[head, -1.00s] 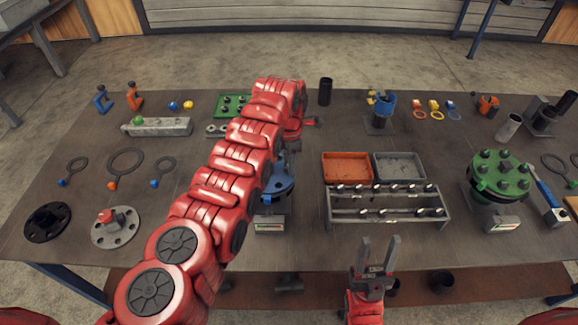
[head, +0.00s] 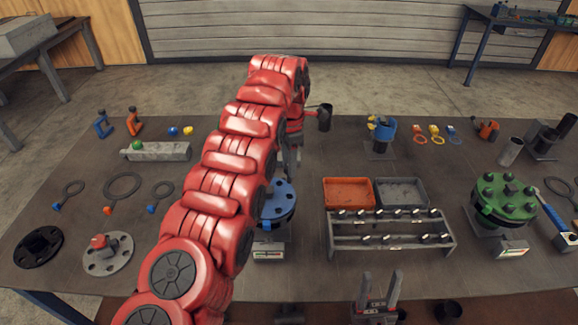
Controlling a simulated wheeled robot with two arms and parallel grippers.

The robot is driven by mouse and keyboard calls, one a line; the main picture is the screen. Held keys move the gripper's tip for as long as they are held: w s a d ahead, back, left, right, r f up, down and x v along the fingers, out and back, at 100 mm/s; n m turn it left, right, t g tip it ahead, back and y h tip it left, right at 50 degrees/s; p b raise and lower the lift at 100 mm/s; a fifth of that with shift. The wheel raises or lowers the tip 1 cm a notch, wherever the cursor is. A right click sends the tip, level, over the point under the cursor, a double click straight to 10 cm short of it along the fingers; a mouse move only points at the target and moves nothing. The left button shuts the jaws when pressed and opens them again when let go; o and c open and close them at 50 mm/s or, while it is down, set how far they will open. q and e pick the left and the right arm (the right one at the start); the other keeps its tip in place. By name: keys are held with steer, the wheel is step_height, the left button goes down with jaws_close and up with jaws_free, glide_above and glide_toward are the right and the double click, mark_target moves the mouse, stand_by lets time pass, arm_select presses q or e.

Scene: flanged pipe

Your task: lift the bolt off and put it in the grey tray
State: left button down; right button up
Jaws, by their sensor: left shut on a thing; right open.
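The blue flanged pipe (head: 279,203) stands on the table left of centre, partly hidden behind my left arm. My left gripper (head: 288,168) points down just above the blue flange. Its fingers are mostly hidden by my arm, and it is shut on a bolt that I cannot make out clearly. The grey tray (head: 402,191) lies to the right of the flange, beside an orange tray, and looks empty. My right gripper (head: 377,295) is open and empty at the table's front edge, pointing away from me.
The orange tray (head: 348,192) lies between the flange and the grey tray. A rack with several bolts (head: 390,232) stands in front of both trays. A dark cup (head: 325,117) stands behind them. A green flange (head: 503,197) stands at right.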

arm_select(q)
steer(key=shift+r+p, duration=2.6)
steer(key=shift+f, duration=0.1)
